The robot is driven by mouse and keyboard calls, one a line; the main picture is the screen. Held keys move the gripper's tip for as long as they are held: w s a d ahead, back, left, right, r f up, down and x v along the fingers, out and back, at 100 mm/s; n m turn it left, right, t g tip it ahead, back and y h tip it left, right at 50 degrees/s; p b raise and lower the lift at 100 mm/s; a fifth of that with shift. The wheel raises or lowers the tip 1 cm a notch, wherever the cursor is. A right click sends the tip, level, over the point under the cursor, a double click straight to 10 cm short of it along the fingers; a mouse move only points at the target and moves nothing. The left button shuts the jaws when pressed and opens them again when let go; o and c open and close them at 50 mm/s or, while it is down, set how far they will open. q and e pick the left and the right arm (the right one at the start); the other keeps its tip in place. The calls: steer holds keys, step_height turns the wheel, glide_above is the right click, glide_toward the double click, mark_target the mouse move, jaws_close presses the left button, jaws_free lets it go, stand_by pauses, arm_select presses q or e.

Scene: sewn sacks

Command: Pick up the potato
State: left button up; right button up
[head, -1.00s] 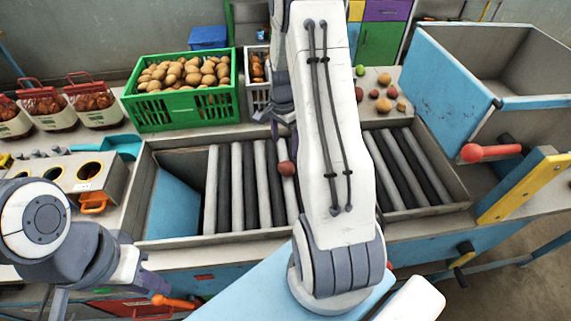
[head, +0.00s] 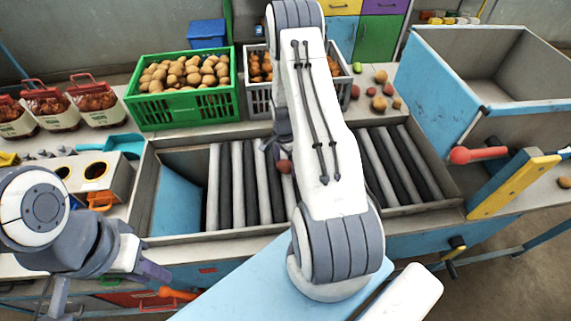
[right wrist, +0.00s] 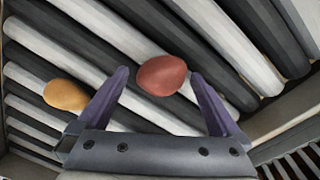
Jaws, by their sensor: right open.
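A reddish potato (head: 285,166) lies on the grey and black rollers, partly hidden by my right arm in the head view. In the right wrist view the reddish potato (right wrist: 162,75) sits ahead of and between the spread purple fingers of my right gripper (right wrist: 160,95), with gaps at both sides. A tan potato (right wrist: 65,95) lies on the rollers left of the left finger. In the head view my right gripper (head: 274,150) is low over the rollers, mostly behind my arm. My left gripper (head: 150,270) is at the lower left, away from the rollers; its jaw opening is unclear.
A green crate of potatoes (head: 187,112) and a grey crate (head: 258,98) stand behind the roller trough (head: 160,241). Loose produce (head: 379,104) lies behind it at the right. A blue bin (head: 430,85) and a red-ended handle (head: 478,155) are at the right. Netted bags (head: 46,115) stand at the left.

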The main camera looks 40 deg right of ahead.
steer(key=c, duration=1.4)
steer(key=shift+r, duration=0.1)
